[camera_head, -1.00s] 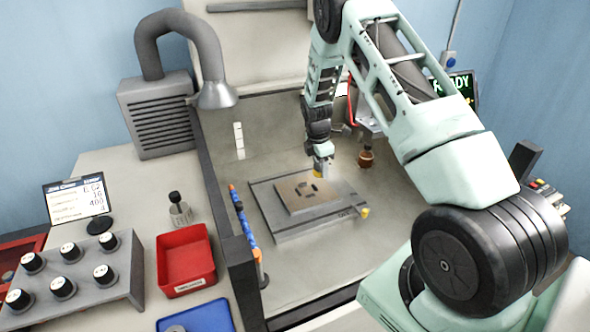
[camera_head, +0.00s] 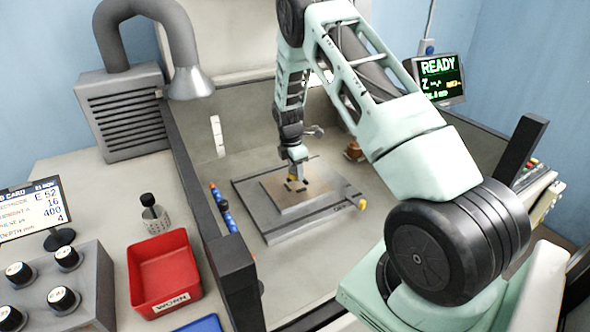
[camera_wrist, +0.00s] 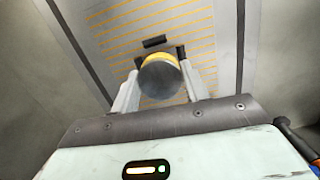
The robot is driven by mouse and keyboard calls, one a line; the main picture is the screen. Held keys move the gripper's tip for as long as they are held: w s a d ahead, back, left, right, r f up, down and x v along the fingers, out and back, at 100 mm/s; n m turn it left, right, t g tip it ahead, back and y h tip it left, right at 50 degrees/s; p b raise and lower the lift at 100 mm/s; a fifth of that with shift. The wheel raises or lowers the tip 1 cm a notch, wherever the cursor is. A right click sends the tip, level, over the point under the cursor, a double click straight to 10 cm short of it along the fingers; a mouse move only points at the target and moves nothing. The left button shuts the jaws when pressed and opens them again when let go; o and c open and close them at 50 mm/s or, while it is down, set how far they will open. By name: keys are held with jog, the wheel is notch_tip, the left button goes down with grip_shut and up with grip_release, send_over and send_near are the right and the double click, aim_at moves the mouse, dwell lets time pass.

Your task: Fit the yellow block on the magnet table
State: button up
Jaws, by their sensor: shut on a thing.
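My gripper (camera_head: 297,178) is shut on the yellow block (camera_wrist: 154,57). In the wrist view, the block shows a round dark end and a yellow side between the two pale fingers. The magnet table (camera_head: 255,212) is a grey slab with a tan plate (camera_head: 278,197) on top. The block is over the plate, close to several small dark pieces. In the wrist view, a dark bar (camera_wrist: 154,42) lies just beyond the block on the yellow-striped surface, with dark pieces at both sides. The block's lower end is hidden, so I cannot tell whether it touches the plate.
A yellow knob (camera_head: 362,204) is on the table's right corner. A brown bottle (camera_head: 354,150) stands behind it. A red bin (camera_head: 165,272) and grey fume hood (camera_head: 190,83) are left. A screen (camera_head: 438,77) reads READY.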

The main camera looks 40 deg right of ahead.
jog(key=shift+f+b, duration=0.45)
jog(key=shift+f, duration=0.4)
jog(key=shift+f+b, duration=0.3)
jog(key=shift+f, duration=0.2)
dwell(0.3)
jog(key=shift+f, duration=0.2)
jog(key=o, duration=2)
jog(key=shift+c, duration=0.2)
jog(key=shift+r+p, duration=1.9)
jog(key=shift+r, duration=1.15)
